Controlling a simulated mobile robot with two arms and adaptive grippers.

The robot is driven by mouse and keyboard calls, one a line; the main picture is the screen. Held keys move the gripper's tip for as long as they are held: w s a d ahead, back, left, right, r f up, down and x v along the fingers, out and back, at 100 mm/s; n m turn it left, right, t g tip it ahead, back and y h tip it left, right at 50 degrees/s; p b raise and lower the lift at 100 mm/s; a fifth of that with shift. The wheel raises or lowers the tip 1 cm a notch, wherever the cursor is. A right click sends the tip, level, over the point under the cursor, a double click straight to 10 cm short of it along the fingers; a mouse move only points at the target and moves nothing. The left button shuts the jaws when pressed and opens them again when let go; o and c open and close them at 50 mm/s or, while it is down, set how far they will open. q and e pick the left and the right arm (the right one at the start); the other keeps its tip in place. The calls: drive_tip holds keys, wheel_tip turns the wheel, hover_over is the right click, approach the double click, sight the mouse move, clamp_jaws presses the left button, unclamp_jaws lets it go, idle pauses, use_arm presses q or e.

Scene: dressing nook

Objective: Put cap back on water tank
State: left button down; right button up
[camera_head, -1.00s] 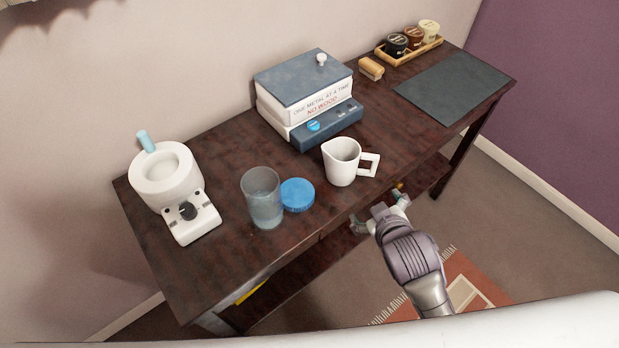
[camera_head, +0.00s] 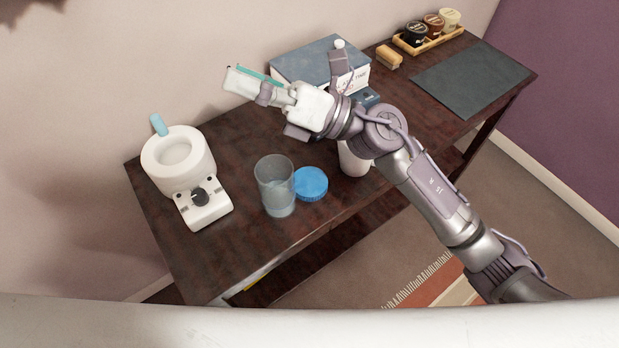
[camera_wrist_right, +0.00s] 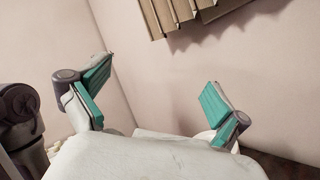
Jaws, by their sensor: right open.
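The water tank (camera_head: 275,186), a clear cylinder with water in it, stands upright on the dark wooden table in the head view, its top open. The blue round cap (camera_head: 311,184) lies flat on the table just right of it, close beside or touching it. My right gripper (camera_head: 285,75) is raised above the table, up and beyond the tank and cap, with its arm coming in from the lower right. It is open and empty; its teal finger pads stand wide apart in the right wrist view (camera_wrist_right: 155,82). My left gripper is not in view.
A white appliance (camera_head: 176,172) with a round opening stands left of the tank. A white pitcher (camera_head: 352,162) is mostly hidden behind my right arm. Jars in a tray (camera_head: 432,40), a brush (camera_head: 389,57) and a dark mat (camera_head: 470,80) lie farther right.

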wheel_tip(320, 180, down, 10)
drive_tip(key=s+a+n+g+h, duration=0.1)
drive_tip(key=s+n+g+h, duration=0.1)
drive_tip(key=n+g+h, duration=0.6)
drive_tip(key=w+d+f+n+t+h, duration=0.2)
drive_tip(key=w+d+f+n+h, duration=0.1)
drive_tip(key=d+h, duration=0.2)
drive_tip(key=w+d+f+n+t+h, duration=0.2)
drive_tip(key=d+h, duration=0.4)
drive_tip(key=d, duration=0.3)
drive_tip(key=shift+w+d+f+n+h, duration=0.25)
drive_tip(key=shift+w+f+n, duration=0.25)
drive_tip(key=shift+w+f, duration=0.6)
drive_tip(key=shift+w+a+r, duration=0.1)
drive_tip(key=shift+r, duration=0.05)
hover_over(318, 179)
wheel_tip(318, 179, down, 8)
drive_tip(key=shift+f+p, duration=0.15)
drive_tip(key=shift+p, duration=0.3)
